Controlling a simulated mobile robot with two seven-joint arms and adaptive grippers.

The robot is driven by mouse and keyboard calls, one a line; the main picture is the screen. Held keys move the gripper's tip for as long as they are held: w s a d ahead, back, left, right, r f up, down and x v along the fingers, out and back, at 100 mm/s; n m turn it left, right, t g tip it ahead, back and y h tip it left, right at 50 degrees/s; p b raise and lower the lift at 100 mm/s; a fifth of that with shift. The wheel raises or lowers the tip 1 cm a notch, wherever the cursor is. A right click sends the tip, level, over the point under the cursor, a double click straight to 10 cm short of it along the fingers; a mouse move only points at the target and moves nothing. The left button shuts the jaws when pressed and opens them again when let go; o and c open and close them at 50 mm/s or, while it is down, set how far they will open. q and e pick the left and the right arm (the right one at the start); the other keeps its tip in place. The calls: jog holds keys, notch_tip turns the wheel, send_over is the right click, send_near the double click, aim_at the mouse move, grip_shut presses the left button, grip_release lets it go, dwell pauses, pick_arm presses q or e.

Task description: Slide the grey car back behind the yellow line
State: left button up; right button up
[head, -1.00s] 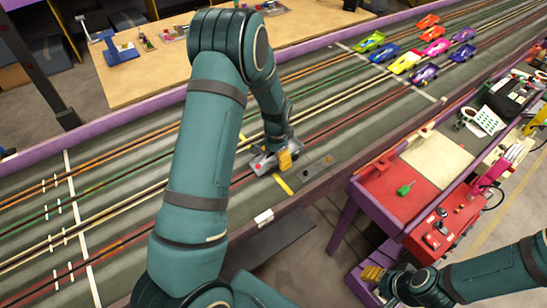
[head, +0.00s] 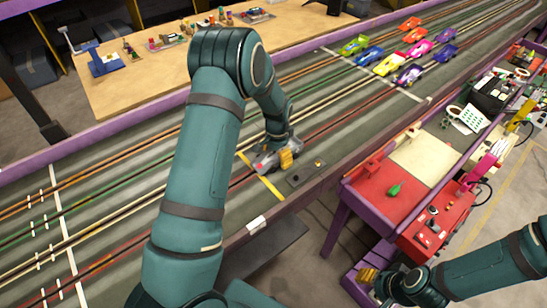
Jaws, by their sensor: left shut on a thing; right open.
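The grey car (head: 265,164) is on the slot track near its front edge, beside the yellow line (head: 273,187). My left gripper (head: 287,158) is shut on the grey car from above and covers much of it. The yellow line runs across the track lanes and shows on both sides of the car; the car's body appears to lie across or just right of it. My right gripper (head: 369,275) is open and empty at the lower right, low beside the red and purple workbench.
Several coloured cars (head: 388,64) stand on the track at the upper right near a white line. A dark plate (head: 306,173) lies right of the gripper. A red workbench (head: 392,190) stands in front, and a wooden table (head: 150,80) behind. The left track is clear.

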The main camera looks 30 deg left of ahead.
pick_arm(q)
jog(key=shift+w+d, duration=0.25)
jog(key=shift+w, duration=0.3)
jog(key=shift+w+d, duration=0.2)
jog(key=shift+w, duration=0.3)
jog(key=o, duration=0.8)
jog(key=shift+c, duration=0.2)
notch_tip(320, 180, up, 12)
